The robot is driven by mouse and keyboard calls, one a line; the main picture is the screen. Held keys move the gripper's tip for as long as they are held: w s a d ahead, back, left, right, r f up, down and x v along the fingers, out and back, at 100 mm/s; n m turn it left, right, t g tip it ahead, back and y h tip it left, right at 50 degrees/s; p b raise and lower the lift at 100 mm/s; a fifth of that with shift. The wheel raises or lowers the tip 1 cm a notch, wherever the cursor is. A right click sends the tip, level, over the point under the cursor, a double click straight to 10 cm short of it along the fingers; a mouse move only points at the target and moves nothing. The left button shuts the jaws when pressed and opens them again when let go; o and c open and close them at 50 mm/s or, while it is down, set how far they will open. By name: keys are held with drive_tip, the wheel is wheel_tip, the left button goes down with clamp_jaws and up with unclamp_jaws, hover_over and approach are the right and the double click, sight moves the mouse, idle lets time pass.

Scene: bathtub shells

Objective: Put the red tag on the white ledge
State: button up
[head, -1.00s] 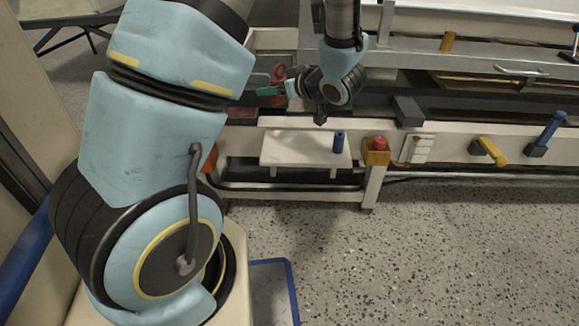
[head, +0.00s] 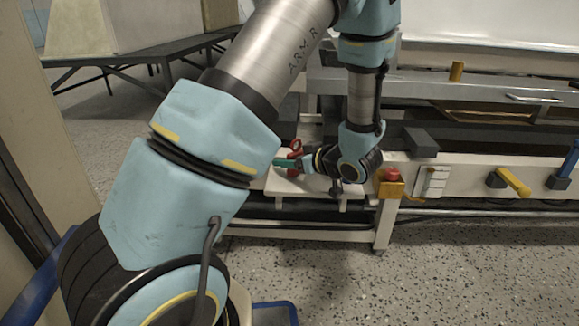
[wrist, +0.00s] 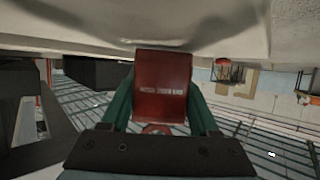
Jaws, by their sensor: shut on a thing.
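My gripper (head: 286,163) has green fingers and is shut on the red tag (head: 295,149). In the wrist view the tag (wrist: 163,85) is a flat dark red plate with a line of print, held between the two fingers (wrist: 160,108). The white ledge (head: 283,187) is a small shelf low on the front of the bench. In the head view the gripper and tag are over the ledge's left part. I cannot tell whether the tag touches it.
A red button on a yellow box (head: 391,184) is close to the right of my wrist. A yellow handle (head: 514,182) and a blue handle (head: 571,160) are farther right. A dark block (head: 421,142) sits above the bench's front. The speckled floor in front is open.

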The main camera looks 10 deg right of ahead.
drive_tip(key=shift+f, duration=0.15)
drive_tip(key=o, duration=1.3)
drive_tip(key=shift+s+d+r, duration=0.1)
drive_tip(key=shift+r, duration=0.15)
drive_tip(key=p+v, duration=0.5)
drive_tip(key=v, duration=0.6)
drive_tip(key=shift+s+d, duration=0.15)
drive_tip(key=shift+d, duration=0.05)
drive_tip(key=shift+s, duration=0.1)
drive_tip(key=shift+s+d, duration=0.1)
